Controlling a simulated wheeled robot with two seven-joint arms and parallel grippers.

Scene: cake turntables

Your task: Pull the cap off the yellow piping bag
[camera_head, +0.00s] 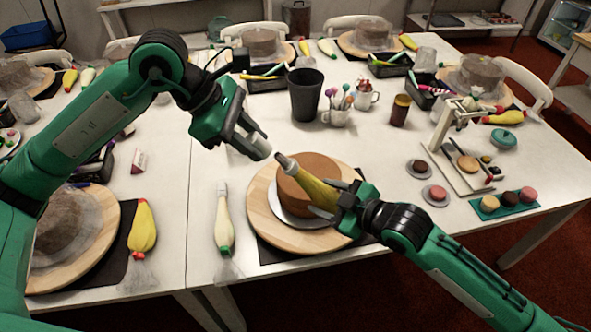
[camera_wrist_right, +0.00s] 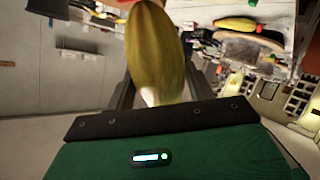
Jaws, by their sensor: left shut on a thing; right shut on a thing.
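The yellow piping bag (camera_head: 318,190) is held tilted over the chocolate cake (camera_head: 297,192), its grey nozzle (camera_head: 286,162) pointing up and left. My right gripper (camera_head: 335,205) is shut on the bag; the yellow bag (camera_wrist_right: 154,50) also fills the middle of the right wrist view. My left gripper (camera_head: 243,140) is shut on a pale grey cap (camera_head: 259,149), up and left of the nozzle. In the head view a small gap shows between cap and nozzle, so they look apart.
The cake stands on a wooden turntable (camera_head: 262,222). A white piping bag (camera_head: 222,222) lies left of it, and another yellow bag (camera_head: 142,228) lies further left. A black cup (camera_head: 305,95) stands behind. Small plates with cakes (camera_head: 435,194) are at the right.

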